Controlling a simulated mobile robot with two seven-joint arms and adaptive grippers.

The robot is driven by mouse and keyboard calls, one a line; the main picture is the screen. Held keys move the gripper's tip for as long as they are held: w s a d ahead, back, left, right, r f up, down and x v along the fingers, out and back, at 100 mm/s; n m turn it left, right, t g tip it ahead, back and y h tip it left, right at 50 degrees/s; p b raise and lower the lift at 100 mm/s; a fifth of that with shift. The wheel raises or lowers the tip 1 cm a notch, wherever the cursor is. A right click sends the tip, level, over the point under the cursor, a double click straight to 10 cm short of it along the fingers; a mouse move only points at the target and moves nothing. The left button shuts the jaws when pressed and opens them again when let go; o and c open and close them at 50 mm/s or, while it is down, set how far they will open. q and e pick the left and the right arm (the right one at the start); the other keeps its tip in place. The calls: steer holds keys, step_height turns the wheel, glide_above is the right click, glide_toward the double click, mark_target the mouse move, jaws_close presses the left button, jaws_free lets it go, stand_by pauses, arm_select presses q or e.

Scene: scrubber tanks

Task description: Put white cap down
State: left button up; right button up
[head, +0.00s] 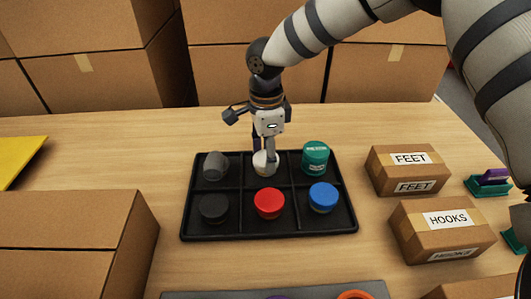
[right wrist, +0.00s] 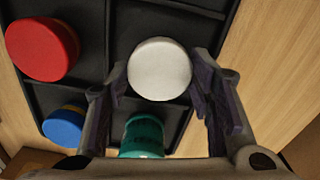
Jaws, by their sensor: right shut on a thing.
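The white cap (head: 259,166) is at the back middle compartment of the black six-compartment tray (head: 270,235). My right gripper (head: 265,153) comes down from above and is shut on it. In the right wrist view the white cap (right wrist: 160,68) shows its round top between the two fingers (right wrist: 163,95). I cannot tell whether the cap touches the tray floor. My left gripper is not in view.
The tray also holds a tilted grey cap (head: 215,166), a teal container (head: 315,157), and black (head: 213,208), red (head: 269,203) and blue (head: 323,197) caps. FEET (head: 408,170) and HOOKS (head: 448,229) boxes stand right. A large carton (head: 75,240) is front left.

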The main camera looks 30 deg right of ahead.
steer(key=shift+f, duration=0.1)
steer(key=o, duration=0.9)
steer(key=shift+o, duration=0.2)
step_height(320, 180, up, 12)
steer(key=shift+r+p, duration=0.25)
steer(key=shift+p, duration=0.2)
